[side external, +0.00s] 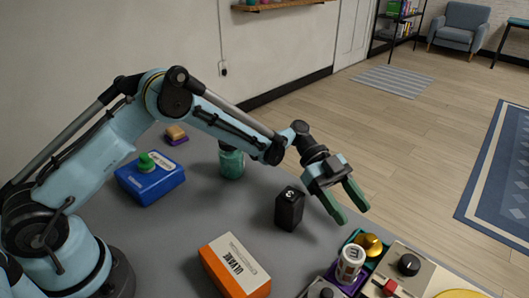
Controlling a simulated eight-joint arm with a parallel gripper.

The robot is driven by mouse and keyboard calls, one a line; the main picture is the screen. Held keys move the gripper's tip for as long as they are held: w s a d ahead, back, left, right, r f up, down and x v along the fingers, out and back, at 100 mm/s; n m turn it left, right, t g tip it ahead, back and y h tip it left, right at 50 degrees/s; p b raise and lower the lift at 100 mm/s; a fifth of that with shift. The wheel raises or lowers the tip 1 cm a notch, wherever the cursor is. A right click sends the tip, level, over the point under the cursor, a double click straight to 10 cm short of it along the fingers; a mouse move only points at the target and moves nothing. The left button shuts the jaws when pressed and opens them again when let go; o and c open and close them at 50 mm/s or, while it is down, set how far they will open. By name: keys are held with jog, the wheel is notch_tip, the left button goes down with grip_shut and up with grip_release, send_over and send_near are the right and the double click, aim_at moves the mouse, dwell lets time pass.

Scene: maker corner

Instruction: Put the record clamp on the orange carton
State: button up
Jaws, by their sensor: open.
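The orange carton (218,275) lies flat on the grey table at the front, with a pale lettered label on its top. A gold, rounded piece (370,244), which looks like the record clamp, sits in a teal-edged holder at the right, behind a white lettered can. My gripper (353,215) is above the table at the right, its two green fingers spread and pointing down to the right. It is open and empty, with its fingertips above and a little left of the gold piece in the picture. The lower part of the gold piece is hidden.
A black box (290,209) stands left of my gripper. The white can (350,264) and a panel with a black knob (409,264) crowd the right front. A green jar (231,162) and a blue box (150,184) stand farther back. The table left of the carton is clear.

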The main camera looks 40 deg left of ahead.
aim_at(371, 236)
jog(key=shift+x, duration=2.75)
jog(key=shift+w, duration=0.1)
jog(key=shift+c, duration=0.2)
grip_shut()
